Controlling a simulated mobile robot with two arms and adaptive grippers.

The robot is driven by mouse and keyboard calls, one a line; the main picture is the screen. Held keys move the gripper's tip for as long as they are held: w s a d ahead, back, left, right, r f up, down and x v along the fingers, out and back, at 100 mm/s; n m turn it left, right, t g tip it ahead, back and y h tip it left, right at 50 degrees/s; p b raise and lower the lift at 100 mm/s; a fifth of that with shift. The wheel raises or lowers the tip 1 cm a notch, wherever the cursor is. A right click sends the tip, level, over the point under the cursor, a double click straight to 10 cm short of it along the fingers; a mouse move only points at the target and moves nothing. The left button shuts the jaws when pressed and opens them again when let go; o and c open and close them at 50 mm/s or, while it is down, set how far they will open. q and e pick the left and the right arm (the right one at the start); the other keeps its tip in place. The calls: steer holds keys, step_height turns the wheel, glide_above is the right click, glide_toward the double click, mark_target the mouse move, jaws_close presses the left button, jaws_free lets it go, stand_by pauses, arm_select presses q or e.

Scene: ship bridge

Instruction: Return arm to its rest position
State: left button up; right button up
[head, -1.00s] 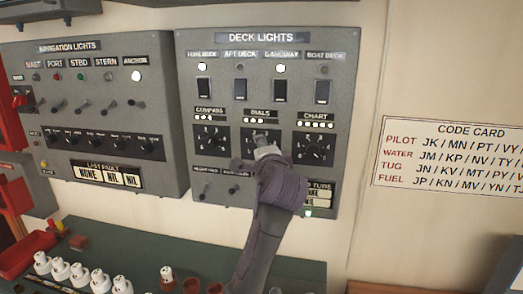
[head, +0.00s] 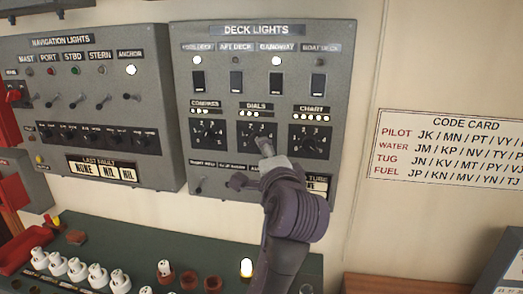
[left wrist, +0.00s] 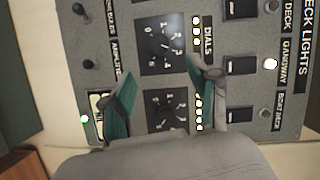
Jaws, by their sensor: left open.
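My left gripper (head: 252,163) shows in the head view, its arm rising from the bottom centre. It is in front of the deck lights panel (head: 182,100), just below the dials knob (head: 258,131), and partly covers the lower panel. In the left wrist view my left gripper (left wrist: 160,76) is open, its two green-padded fingers apart with nothing between them. The dials knob (left wrist: 165,45) and the chart knob (left wrist: 168,108) show beyond the fingers, and I see no contact. My right gripper is not in view.
The navigation lights panel (head: 85,155) is on the left. A code card (head: 440,150) is on the wall at right. Below, a green console (head: 150,235) holds several white-topped pieces and a lit bulb (head: 246,267).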

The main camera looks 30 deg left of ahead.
arm_select(q)
steer(key=shift+v, duration=0.85)
